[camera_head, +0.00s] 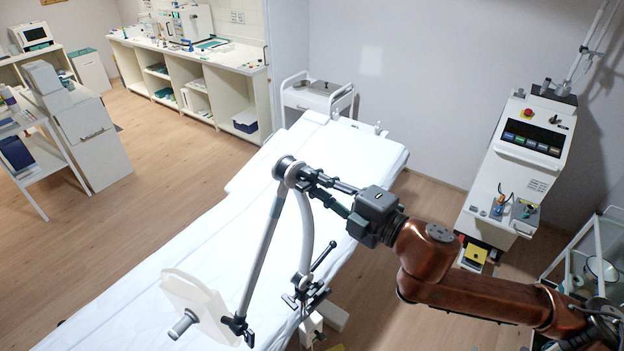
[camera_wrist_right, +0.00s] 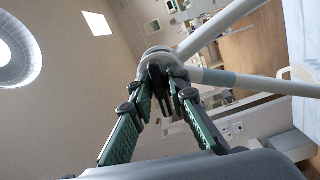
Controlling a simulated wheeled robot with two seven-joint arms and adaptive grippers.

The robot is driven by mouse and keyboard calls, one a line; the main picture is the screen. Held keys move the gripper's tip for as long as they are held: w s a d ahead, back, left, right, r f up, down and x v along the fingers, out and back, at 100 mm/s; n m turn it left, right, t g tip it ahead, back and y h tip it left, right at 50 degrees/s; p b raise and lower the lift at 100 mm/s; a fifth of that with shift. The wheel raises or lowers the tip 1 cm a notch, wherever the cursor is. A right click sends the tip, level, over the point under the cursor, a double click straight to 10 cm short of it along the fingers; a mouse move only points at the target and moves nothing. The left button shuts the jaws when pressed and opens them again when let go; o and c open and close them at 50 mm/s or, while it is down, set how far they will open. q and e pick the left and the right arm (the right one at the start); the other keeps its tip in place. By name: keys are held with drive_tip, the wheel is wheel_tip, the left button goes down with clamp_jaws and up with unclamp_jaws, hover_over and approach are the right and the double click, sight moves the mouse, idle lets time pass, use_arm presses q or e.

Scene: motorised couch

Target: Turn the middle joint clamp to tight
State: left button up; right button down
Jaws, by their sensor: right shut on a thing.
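The jointed holding arm (camera_head: 262,255) rises beside the white-covered couch (camera_head: 215,240). Its middle joint (camera_head: 285,168) is a dark round hub with a pale ring where the two grey tubes meet. My right gripper (camera_head: 308,184) reaches in from the right and is shut at this joint, on the joint clamp. In the right wrist view my right gripper (camera_wrist_right: 163,88) has both green-padded fingers closing on a dark part just below the pale joint ring (camera_wrist_right: 157,54). The fingers hide most of the clamp, so how far it is turned cannot be told. My left gripper is not in view.
A base clamp with a dark lever (camera_head: 322,257) sits at the couch edge. A console (camera_head: 520,150) stands at the right, and a small trolley (camera_head: 315,95) stands behind the couch.

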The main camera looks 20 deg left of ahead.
drive_tip(key=shift+n, duration=0.6)
drive_tip(key=c, duration=1.8)
unclamp_jaws()
drive_tip(key=shift+c, duration=0.2)
drive_tip(key=shift+d, duration=0.1)
drive_tip(key=v, duration=1.1)
drive_tip(key=shift+s+d+n, duration=0.25)
drive_tip(key=shift+d+n, duration=0.05)
drive_tip(key=shift+d, duration=0.05)
